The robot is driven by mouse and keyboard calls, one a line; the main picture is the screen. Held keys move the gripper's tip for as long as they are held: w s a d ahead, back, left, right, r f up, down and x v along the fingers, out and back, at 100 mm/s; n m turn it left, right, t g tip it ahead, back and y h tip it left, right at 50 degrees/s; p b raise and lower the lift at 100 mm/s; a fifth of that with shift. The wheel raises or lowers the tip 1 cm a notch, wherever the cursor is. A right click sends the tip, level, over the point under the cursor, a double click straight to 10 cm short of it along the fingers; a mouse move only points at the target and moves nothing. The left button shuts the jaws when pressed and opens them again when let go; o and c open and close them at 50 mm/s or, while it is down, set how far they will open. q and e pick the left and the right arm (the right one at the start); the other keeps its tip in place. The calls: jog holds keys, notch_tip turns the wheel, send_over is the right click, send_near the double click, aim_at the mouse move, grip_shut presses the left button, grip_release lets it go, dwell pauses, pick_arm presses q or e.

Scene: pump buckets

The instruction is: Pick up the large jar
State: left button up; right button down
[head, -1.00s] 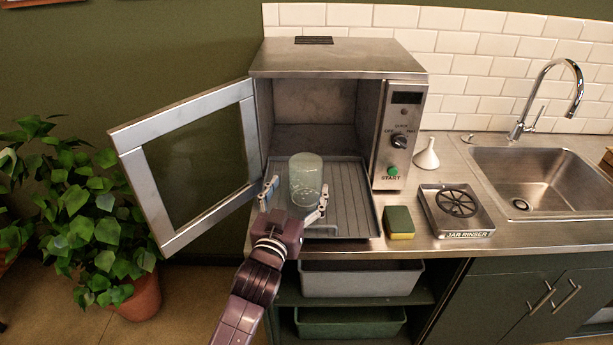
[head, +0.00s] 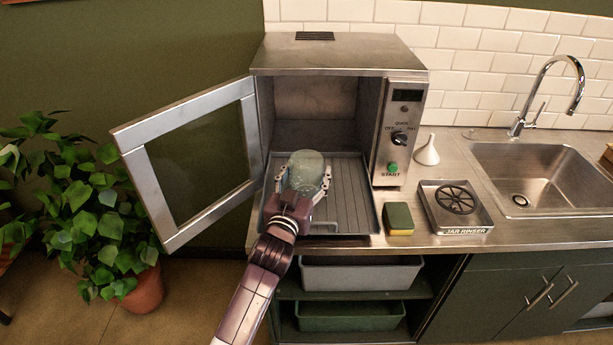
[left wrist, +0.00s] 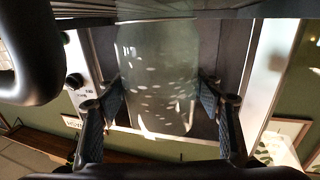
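The large jar (head: 307,168) is a cloudy, pale green-grey glass vessel. It is at the open mouth of the metal cabinet, over the ribbed tray (head: 352,205), and leans slightly in the head view. My left gripper (head: 303,181) reaches it from the front, with one finger on each side. In the left wrist view the jar (left wrist: 158,75) fills the space between the two finger pads (left wrist: 160,100). The gripper looks shut on it. Its lower part is hidden by the gripper in the head view, so I cannot tell whether it touches the tray. My right gripper is not in view.
The cabinet door (head: 160,140) stands open at the left. A sponge (head: 398,219), a jar rinser (head: 456,209), a white funnel (head: 427,151) and a sink (head: 530,180) are to the right. Grey and green bins (head: 360,276) sit below. The cabinet's interior behind the jar is empty.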

pick_arm(q)
jog(key=c, duration=0.9)
jog(key=shift+r, duration=0.15)
notch_tip(320, 180, up, 24)
jog(key=p, duration=0.2)
jog(key=shift+p, duration=0.3)
